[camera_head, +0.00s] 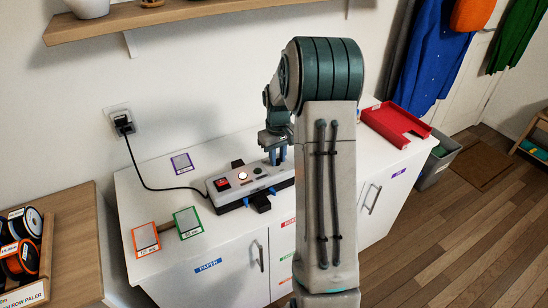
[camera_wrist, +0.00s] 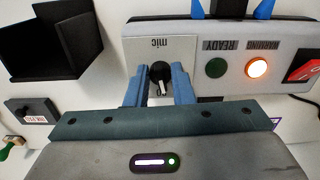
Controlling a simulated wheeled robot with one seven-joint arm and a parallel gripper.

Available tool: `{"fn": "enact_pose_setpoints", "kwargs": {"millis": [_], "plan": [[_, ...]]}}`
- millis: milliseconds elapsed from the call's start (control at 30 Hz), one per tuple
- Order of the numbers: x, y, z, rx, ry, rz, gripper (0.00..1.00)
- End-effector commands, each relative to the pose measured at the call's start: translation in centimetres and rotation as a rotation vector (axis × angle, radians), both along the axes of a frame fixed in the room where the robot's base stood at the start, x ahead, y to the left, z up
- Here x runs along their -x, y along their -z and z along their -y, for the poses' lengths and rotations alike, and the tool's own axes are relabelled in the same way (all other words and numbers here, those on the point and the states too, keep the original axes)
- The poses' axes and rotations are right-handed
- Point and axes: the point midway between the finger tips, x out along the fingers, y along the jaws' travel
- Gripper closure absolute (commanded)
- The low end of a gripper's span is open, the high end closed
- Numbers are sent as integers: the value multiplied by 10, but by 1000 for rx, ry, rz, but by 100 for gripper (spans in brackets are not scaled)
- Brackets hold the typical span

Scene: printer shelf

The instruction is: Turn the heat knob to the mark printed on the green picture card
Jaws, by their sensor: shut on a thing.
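The heat knob (camera_wrist: 160,75) is black with a white pointer, on the pale front of the machine (camera_wrist: 155,45), beside printing that reads "mic". In the wrist view its pointer points down the picture, and any scale marks are hard to make out. My gripper (camera_wrist: 160,88) is shut on the knob, one blue finger on each side. In the head view my gripper (camera_head: 277,157) reaches down to the machine's right part (camera_head: 250,183) and hides the knob. The green picture card (camera_head: 187,222) lies flat at the counter's front left; its print is too small to read surely.
An orange card (camera_head: 145,240) and a purple card (camera_head: 182,163) lie nearby. The machine's orange lamp (camera_wrist: 257,68) is lit, its green lamp (camera_wrist: 215,67) looks dark, and a red switch (camera_wrist: 303,68) sits beside them. A red tray (camera_head: 395,125) stands right.

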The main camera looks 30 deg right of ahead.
Motion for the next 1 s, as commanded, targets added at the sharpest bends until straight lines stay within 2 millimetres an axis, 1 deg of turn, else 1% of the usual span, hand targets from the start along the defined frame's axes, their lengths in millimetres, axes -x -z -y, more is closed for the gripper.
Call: {"fn": "enact_pose_setpoints", "kwargs": {"millis": [33,567,600,667,700,1000], "plan": [[5,4,1,-3,2,-16,100],[5,4,0,-4,1,-15,100],[5,4,0,-4,1,-15,76],[4,4,0,-3,1,-14,59],[4,4,0,-3,1,-12,57],[1,-1,-2,-1,-3,-4,57]]}}
